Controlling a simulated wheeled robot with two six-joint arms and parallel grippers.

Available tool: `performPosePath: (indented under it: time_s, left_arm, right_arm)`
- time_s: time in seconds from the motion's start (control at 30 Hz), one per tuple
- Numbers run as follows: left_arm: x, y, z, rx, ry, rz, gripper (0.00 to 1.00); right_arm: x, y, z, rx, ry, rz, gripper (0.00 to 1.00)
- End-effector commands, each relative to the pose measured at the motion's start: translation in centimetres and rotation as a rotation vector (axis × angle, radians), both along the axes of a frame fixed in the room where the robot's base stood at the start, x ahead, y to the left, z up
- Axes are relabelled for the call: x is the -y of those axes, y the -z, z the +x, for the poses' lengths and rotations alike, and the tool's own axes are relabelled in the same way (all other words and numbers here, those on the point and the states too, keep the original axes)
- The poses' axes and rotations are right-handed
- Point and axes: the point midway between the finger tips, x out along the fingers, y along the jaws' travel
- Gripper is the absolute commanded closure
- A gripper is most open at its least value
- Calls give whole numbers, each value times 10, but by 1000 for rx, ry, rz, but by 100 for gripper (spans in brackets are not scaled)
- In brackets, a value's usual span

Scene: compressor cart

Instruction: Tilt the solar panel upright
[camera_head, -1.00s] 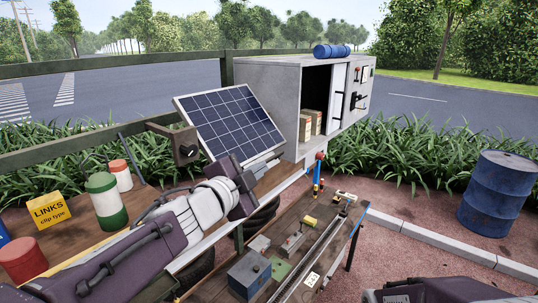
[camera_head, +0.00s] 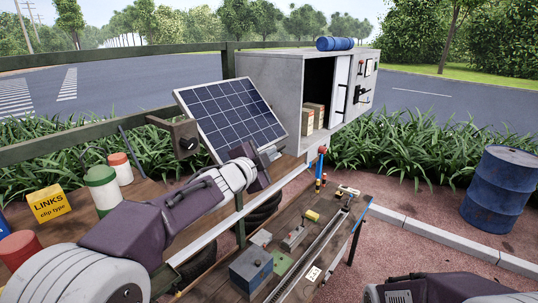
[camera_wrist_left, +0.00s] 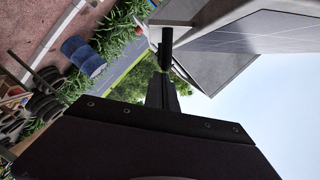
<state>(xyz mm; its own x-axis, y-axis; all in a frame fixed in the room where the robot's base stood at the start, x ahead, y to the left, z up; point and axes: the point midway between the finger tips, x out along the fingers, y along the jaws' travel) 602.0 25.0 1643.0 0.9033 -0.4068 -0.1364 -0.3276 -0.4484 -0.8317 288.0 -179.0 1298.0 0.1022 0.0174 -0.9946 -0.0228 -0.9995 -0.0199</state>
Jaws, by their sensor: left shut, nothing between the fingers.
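The solar panel (camera_head: 232,115) has dark blue cells and a pale frame. It leans at a slant on the wooden cart bed, left of the grey cabinet. My left arm reaches in from the left, and its wrist is at the panel's lower edge. In the left wrist view the left gripper (camera_wrist_left: 165,65) is shut and empty, its fingertips close to the panel (camera_wrist_left: 245,38); I cannot tell if they touch. The fingertips are mostly hidden in the head view. Of my right arm only a link shows at the bottom right; its gripper is out of view.
The grey cabinet (camera_head: 270,95) stands right of the panel, with a blue roll (camera_head: 335,44) on top. A wooden post bracket (camera_head: 184,138) is close to the panel's left edge. A tool bench (camera_head: 300,245) stands in front. A blue barrel (camera_head: 500,187) is far right.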

Motion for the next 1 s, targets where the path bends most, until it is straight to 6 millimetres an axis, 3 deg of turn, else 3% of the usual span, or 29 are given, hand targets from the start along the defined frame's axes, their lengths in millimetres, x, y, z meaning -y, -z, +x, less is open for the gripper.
performPosePath:
  time_s: [0.47, 0.67, 0.8, 1.0]
  left_arm:
    - [-3, 6, 1, 10, -1, 12, 100]
    - [-5, 23, 3, 83, 0, 112, 100]
    - [-8, 40, 5, 172, -1, 233, 100]
    - [-16, 62, 10, 180, -2, 248, 100]
  right_arm:
    - [0, 6, 0, 0, 0, 0, 47]
    - [0, 38, 0, 0, 0, 0, 47]
    - [0, 69, 0, 0, 0, 0, 47]
    - [0, 105, 0, 0, 0, 0, 47]
